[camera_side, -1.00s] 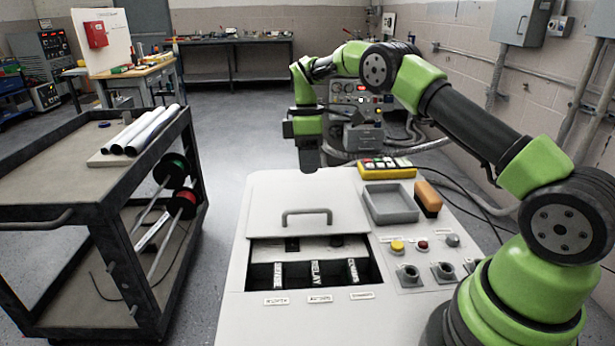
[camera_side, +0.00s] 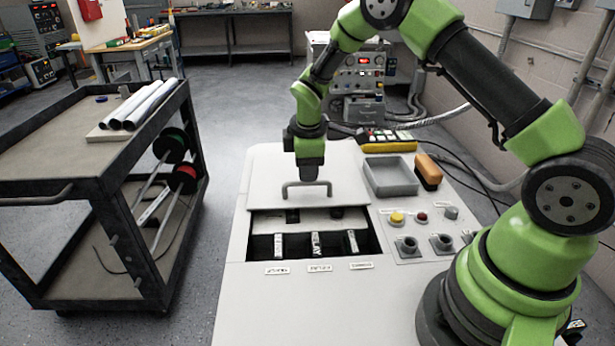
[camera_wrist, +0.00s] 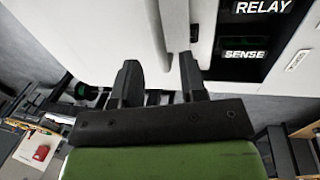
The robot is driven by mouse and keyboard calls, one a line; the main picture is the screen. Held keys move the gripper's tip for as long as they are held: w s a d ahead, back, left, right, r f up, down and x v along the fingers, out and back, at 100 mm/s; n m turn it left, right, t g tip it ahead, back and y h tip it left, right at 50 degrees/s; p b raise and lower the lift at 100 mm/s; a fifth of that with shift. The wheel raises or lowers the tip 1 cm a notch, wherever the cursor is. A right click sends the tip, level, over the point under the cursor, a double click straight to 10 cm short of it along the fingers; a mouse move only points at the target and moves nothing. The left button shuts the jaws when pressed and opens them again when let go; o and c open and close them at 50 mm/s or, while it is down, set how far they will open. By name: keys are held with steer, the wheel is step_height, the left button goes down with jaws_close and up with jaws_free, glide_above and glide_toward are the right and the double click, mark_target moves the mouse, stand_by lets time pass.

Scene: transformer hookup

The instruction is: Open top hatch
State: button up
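The top hatch (camera_side: 265,188) is a flat pale panel on the white cabinet (camera_side: 285,305). It carries a grey bar handle (camera_side: 288,193). In front of the hatch is an uncovered dark bay (camera_side: 262,246) with labelled slots. My gripper (camera_side: 309,180) points down at the handle, just above or at it; contact cannot be told, and it covers part of the bar. In the wrist view my gripper (camera_wrist: 159,80) shows two dark fingers spread apart, with nothing seen clasped between them. The bay's RELAY and SENSE labels show there at the upper right (camera_wrist: 244,55).
Right of the hatch are a grey tray (camera_side: 390,178), an orange-brown block (camera_side: 428,171), a yellow strip (camera_side: 390,147) and a panel with buttons and sockets (camera_side: 415,230). A dark cart (camera_side: 60,195) with white tubes stands left, across a floor gap. The cabinet's front top is clear.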

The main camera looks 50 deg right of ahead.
steer(key=shift+w+d+f, duration=0.15)
steer(key=shift+f, duration=0.8)
steer(key=shift+w+d+f, duration=0.1)
steer(key=shift+w+f, duration=0.05)
steer(key=shift+f, duration=0.75)
jaws_close()
steer(key=shift+d, duration=0.1)
steer(key=shift+w+d, duration=1.65)
steer(key=shift+w, duration=0.1)
